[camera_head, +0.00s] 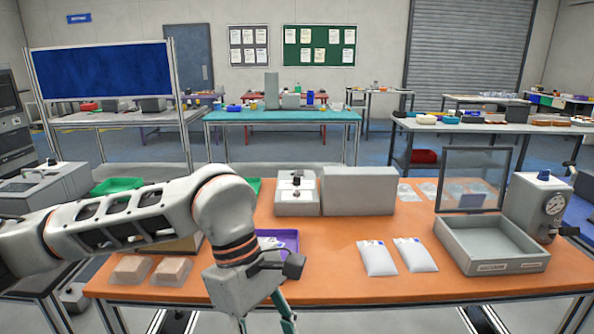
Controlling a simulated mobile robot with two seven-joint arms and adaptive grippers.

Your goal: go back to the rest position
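My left arm comes in from the left over the orange table (330,279). Its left gripper (268,326) points down past the table's front edge at the bottom of the view. Its two teal fingers stand apart with nothing seen between them, and their tips are cut off by the frame. My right gripper is not in view. A purple tray (289,238) lies behind the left wrist, partly hidden by it. Two white packets (377,258) (415,254) lie flat on the table to the right of the gripper.
Two tan packs (131,268) (171,271) lie left of the wrist. A grey device (297,193) and a grey box (359,191) stand at the back. An open grey case (491,262) and a dial device (538,207) are at the right. The table's front middle is clear.

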